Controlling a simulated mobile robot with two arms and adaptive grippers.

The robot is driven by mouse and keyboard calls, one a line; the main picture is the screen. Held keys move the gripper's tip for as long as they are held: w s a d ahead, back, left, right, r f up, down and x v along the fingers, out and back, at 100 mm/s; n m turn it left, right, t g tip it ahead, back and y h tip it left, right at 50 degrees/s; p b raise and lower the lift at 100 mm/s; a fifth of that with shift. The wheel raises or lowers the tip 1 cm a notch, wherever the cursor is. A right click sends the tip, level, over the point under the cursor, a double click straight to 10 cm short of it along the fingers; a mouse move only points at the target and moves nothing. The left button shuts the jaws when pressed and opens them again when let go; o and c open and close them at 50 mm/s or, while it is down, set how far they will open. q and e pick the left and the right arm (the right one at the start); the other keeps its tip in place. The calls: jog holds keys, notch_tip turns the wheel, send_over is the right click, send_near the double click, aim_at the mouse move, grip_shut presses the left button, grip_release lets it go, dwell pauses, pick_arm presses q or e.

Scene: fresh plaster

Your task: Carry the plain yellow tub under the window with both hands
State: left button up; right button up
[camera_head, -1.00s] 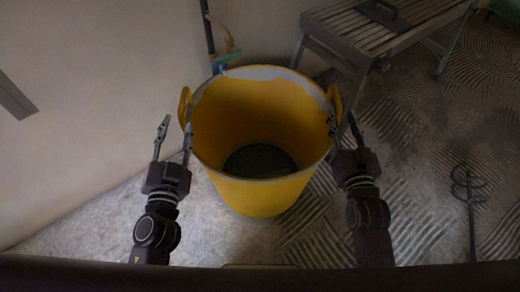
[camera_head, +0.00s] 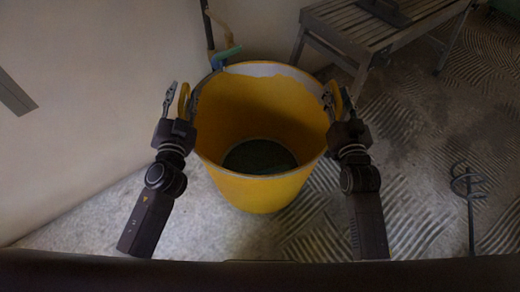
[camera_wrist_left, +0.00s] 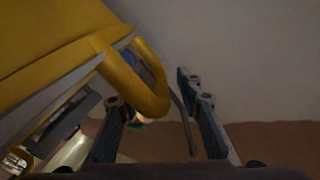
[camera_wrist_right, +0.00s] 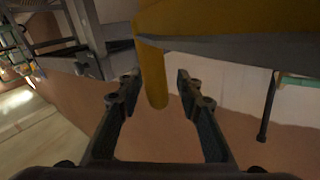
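The yellow tub (camera_head: 258,193) stands upright on the floor in the middle of the head view, with a whitish smear inside its rim and something dark at its bottom. My left gripper (camera_head: 180,101) is open around the tub's left handle (camera_head: 184,100); in the left wrist view that handle (camera_wrist_left: 150,85) reaches between the fingers. My right gripper (camera_head: 336,103) is open at the right handle (camera_head: 337,98). In the right wrist view the handle (camera_wrist_right: 153,75) hangs between the two spread fingers. I cannot tell whether any finger touches a handle.
A slatted bench (camera_head: 375,30) with a dark tool on it stands behind right. A whisk-like mixer (camera_head: 468,195) is on the floor at right. A pale wall (camera_head: 90,100) rises close on the left. A pipe with a teal tap (camera_head: 226,54) is behind the tub.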

pick_arm(q)
jog(key=shift+w, duration=0.6)
pick_arm(e)
jog(key=shift+w, duration=0.4)
pick_arm(q)
jog(key=shift+c, duration=0.5)
pick_arm(e)
jog(key=shift+c, duration=0.5)
pick_arm(q)
grip_shut()
pick_arm(e)
grip_shut()
pick_arm(q)
jog(key=shift+r, duration=0.4)
pick_arm(e)
jog(key=shift+r, duration=0.4)
